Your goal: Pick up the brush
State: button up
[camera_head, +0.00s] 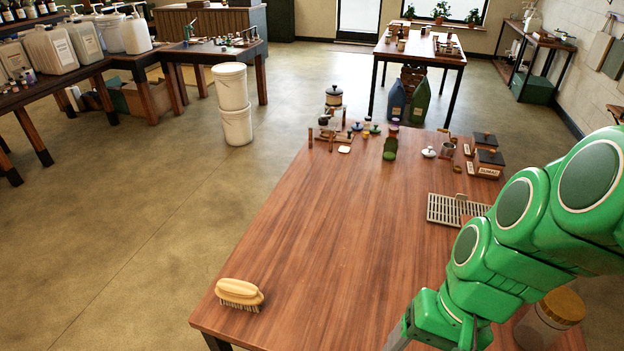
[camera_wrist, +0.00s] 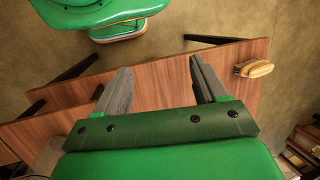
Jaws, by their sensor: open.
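The brush (camera_head: 239,292) has a light wooden back and dark bristles. It lies on the near left corner of the wooden table (camera_head: 330,230) in the head view, with its bristles toward the tabletop. In the wrist view the brush (camera_wrist: 254,69) shows at the upper right, near the table's edge and outside the jaws. My gripper (camera_wrist: 160,85) is open and empty, with its two grey fingers apart above the table. In the head view my green arm reaches in from the right, and its fingers are mostly hidden at the bottom edge. The gripper is well to the right of the brush.
A metal grate (camera_head: 455,210) and small dark-lidded boxes (camera_head: 487,162) are on the table's right side. Several small jars and tools stand at its far end. A jar with a wooden lid (camera_head: 550,318) is near my arm. The table's middle and left are clear.

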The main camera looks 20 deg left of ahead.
aim_at(240, 287)
jog(key=w+a+f+m+g+y, duration=0.1)
jog(key=w+a+f+m+y, duration=0.3)
jog(key=a, duration=0.9)
jog(key=w+a+r+m+g+y, duration=0.1)
jog(key=w+a+m+y, duration=0.35)
jog(key=a, duration=0.95)
jog(key=w+a+f+m+t+y, duration=0.1)
jog(key=w+a+f+m+t, duration=0.2)
jog(key=f, duration=0.5)
jog(key=w+a+f+m+y, duration=0.1)
jog(key=w+a+f+m, duration=0.3)
jog(key=f+m, duration=0.3)
jog(key=shift+n, duration=0.55)
jog(key=shift+d+f+x, duration=0.1)
jog(key=shift+f+x, duration=0.1)
jog(key=shift+x, duration=1.05)
jog(key=shift+d+f+x, duration=0.1)
jog(key=shift+f+x, duration=0.1)
jog(key=shift+x, duration=1.1)
jog(key=shift+d+f+x, duration=0.1)
jog(key=shift+f+x, duration=0.1)
jog(key=shift+x, duration=1.05)
jog(key=shift+s, duration=0.1)
jog(key=c, duration=1)
jog(key=shift+c, duration=0.2)
